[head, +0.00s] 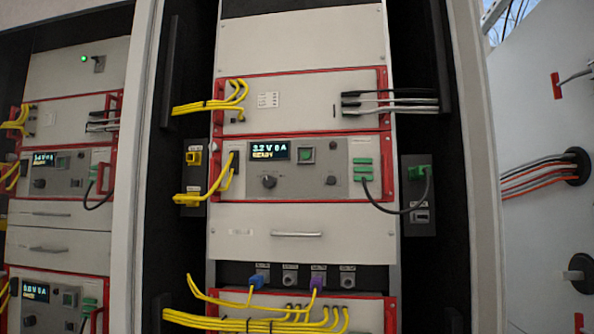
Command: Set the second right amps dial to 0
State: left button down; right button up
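In the head view, a cycler unit with a red frame and grey front panel (340,151) sits in the middle of the central rack. Its small display (268,150) seems to read about 3.2 V 0 A, with READY below. A dark round dial (269,182) with a pointer sits under the display. A smaller dark knob (331,180) is to its right. The labels are too small to read, so I cannot tell which is the amps dial. A square green button (307,153) is beside the display. Neither gripper is in view.
Yellow cables (218,180) loop at the panel's left edge. A dark cable (388,208) droops from the green connector (362,170) on the right. A drawer handle (297,234) is below. Another rack (66,217) with similar units stands left. The space before the dial looks clear.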

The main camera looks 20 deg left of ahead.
aim_at(269, 181)
jog(key=j, duration=0.55)
jog(key=i+j, duration=0.15)
jog(key=j, duration=1)
jog(key=i+z, duration=0.05)
